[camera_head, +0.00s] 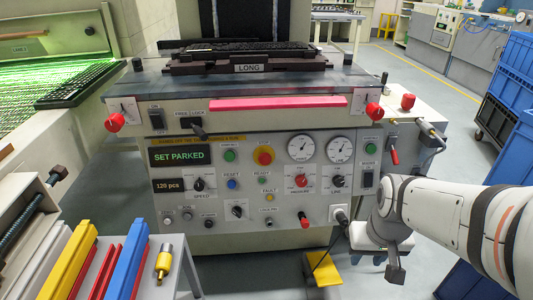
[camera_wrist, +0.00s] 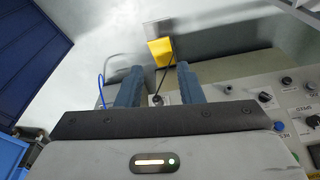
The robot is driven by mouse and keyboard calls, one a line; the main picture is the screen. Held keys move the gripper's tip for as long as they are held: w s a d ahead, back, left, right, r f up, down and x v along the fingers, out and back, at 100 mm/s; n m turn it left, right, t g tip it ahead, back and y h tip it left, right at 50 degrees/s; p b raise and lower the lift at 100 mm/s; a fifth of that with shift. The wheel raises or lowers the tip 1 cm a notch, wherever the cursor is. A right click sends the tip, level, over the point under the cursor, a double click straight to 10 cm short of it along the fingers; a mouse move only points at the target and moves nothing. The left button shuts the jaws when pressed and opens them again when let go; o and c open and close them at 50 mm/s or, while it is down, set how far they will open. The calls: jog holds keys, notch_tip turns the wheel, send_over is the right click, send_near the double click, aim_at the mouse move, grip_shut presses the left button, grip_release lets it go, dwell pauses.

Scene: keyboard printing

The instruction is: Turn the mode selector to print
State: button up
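I take the black pointer knob (camera_head: 237,210) on a white plate, low on the panel under the blue button, to be the mode selector. Its label and exact setting are too small to read. It appears to show at the right of the wrist view (camera_wrist: 265,127), seen upside down. My gripper (camera_wrist: 159,68) is open, with two blue-grey fingers apart and nothing held between them. In the head view my gripper (camera_head: 388,258) is at the panel's lower right, well away from this knob. Part of its fingers is hard to make out there.
The panel display (camera_head: 179,155) reads SET PARKED. Other knobs include SPEED (camera_head: 198,184), PRESSURE (camera_head: 300,181) and LINE (camera_head: 338,181). A black-capped fitting (camera_head: 340,214) and a red knob (camera_head: 304,219) stick out between gripper and selector. A yellow pedal (camera_head: 323,268) stands below.

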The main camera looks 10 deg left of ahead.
jog(key=w+a+f+n+t+y+p, duration=0.1)
jog(key=w+a+f+n+t+p, duration=0.25)
jog(key=w+a, duration=0.7)
jog(key=w+a+f+n+t+y+p, duration=0.25)
jog(key=w+a+t+p, duration=0.35)
jog(key=w, duration=0.8)
jog(key=n+t+y+p, duration=0.4)
jog(key=n+y+p, duration=0.2)
jog(key=n+p, duration=0.15)
send_near(236, 214)
jog(key=shift+h, duration=0.25)
jog(key=shift+x, duration=4.15)
jog(key=shift+s+a, duration=0.1)
jog(key=shift+a, duration=0.05)
